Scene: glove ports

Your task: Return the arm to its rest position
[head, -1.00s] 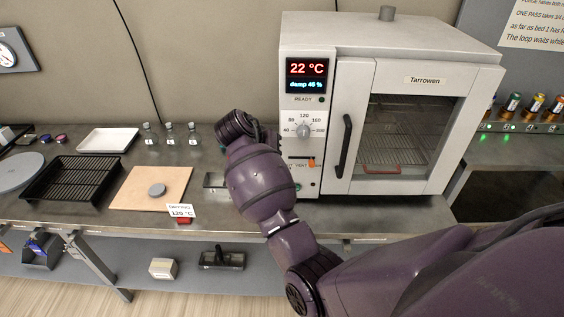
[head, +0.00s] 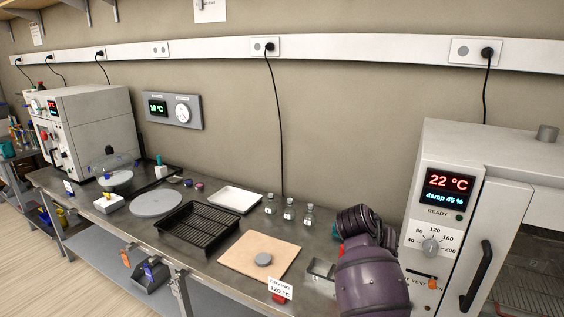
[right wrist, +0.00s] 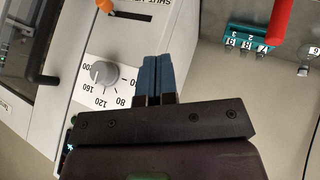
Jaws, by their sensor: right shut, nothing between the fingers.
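My right arm (head: 370,280) shows at the lower right of the head view, in front of the bench and left of the white oven (head: 440,215). Its gripper is hidden behind the arm in the head view. In the right wrist view my right gripper (right wrist: 158,80) is shut, its two blue fingers together with nothing between them. The fingers point past the oven's grey dial (right wrist: 104,74), which also shows in the head view (head: 431,246); I cannot tell how far apart they are. The oven panel reads 22 °C and damp 45 %. My left gripper is out of view.
The oven's black door handle (head: 477,275) is close to the right of the arm. Left of it stand small bottles (head: 289,213), a beige board (head: 240,262) with a grey disc, a black rack (head: 192,222) and a white tray (head: 236,199). A second machine (head: 85,130) stands far left.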

